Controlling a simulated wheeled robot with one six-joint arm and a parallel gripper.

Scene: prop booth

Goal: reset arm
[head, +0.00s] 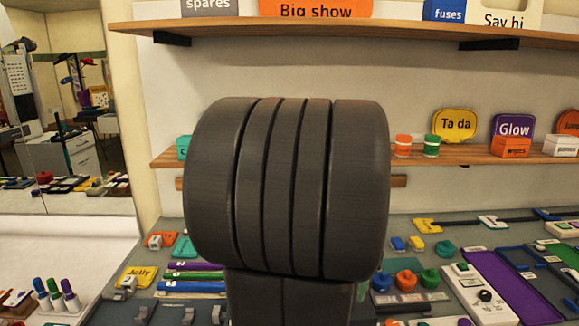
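A large dark grey, ribbed rounded part of my own arm (288,190) fills the middle of the head view, close to the camera. It hides the middle of the counter and part of the lower shelf. My gripper is not visible, so I cannot see its fingers or whether it holds anything.
Behind stand an upper shelf (350,34) and a lower shelf (460,156) with signs and small boxes. A mirror-like panel (55,100) is at left.

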